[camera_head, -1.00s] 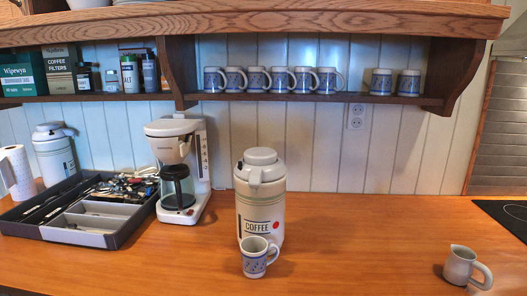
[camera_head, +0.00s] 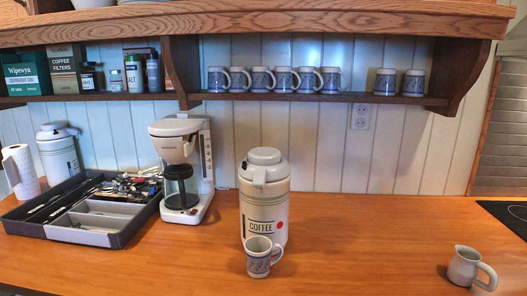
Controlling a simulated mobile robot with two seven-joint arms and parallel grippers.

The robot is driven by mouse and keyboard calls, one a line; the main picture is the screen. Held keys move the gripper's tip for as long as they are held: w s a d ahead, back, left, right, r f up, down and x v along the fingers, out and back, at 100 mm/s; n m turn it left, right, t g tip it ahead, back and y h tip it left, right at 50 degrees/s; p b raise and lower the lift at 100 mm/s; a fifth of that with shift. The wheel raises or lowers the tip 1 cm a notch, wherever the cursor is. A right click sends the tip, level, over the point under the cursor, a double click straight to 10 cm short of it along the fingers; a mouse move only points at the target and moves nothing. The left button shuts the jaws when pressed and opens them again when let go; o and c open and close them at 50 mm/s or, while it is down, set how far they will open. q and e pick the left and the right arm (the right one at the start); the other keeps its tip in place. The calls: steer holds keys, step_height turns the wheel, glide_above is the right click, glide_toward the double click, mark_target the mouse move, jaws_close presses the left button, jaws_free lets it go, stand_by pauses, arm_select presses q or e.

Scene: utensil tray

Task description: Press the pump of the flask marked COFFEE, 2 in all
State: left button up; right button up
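The flask marked COFFEE (camera_head: 264,203) stands upright on the wooden counter in the middle of the head view. It is cream with a pale domed pump top (camera_head: 264,157), a spout facing me and a red dot beside the label. I cannot see into the flask, and the mug's contents cannot be made out. Neither of my grippers is in view.
A utensil tray (camera_head: 84,236) and a coffee maker (camera_head: 180,165) stand to the left. A second flask (camera_head: 58,153) and a paper roll (camera_head: 21,171) are behind the tray. A pitcher (camera_head: 467,266) stands at the right. The shelf (camera_head: 300,97) with mugs overhangs behind.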

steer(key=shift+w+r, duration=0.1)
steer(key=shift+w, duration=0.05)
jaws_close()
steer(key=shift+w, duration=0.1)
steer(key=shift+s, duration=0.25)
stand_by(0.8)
